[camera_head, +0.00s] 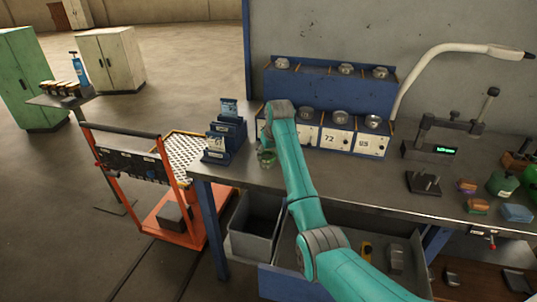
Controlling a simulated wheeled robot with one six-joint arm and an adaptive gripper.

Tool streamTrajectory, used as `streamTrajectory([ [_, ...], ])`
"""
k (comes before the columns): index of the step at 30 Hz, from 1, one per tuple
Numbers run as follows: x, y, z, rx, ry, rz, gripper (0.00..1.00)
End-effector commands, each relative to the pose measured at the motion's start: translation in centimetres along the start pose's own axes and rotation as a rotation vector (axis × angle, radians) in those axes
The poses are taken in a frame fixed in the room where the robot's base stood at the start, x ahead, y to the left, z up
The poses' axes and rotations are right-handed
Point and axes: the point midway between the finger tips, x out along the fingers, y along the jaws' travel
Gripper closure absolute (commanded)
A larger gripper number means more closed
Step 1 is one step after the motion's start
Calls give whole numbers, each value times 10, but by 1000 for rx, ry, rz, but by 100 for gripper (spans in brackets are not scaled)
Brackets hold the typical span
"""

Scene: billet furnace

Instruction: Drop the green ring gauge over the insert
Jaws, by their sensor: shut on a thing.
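My gripper (267,158) is small in the picture, at the far end of my teal arm, low over the left part of the steel workbench (400,187). It is shut on a small greenish thing, which looks like the green ring gauge (268,155). My wrist and the fingers hide much of it. I cannot tell whether the ring touches the bench or is held just above it. I cannot make out the insert; it may be hidden behind my wrist or gripper.
A blue rack (328,92) with metal knobs and numbered boxes stands behind my arm. A blue card holder (227,135) is just left of the gripper. A black stand (424,183), a lamp (440,50) and small coloured objects are at right. An orange cart (135,160) stands left.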

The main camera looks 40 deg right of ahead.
Motion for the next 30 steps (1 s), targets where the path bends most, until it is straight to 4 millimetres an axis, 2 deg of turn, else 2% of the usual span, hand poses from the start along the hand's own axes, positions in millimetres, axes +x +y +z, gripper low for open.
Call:
streamTrajectory([
  [23, 10, 0, 4, 0, 0, 0, 76],
  [24, 10, 0, 4, 0, 0, 0, 30],
  [25, 10, 0, 4, 0, 0, 0, 27],
  [30, 10, 0, 4, 0, 0, 0, 27],
])
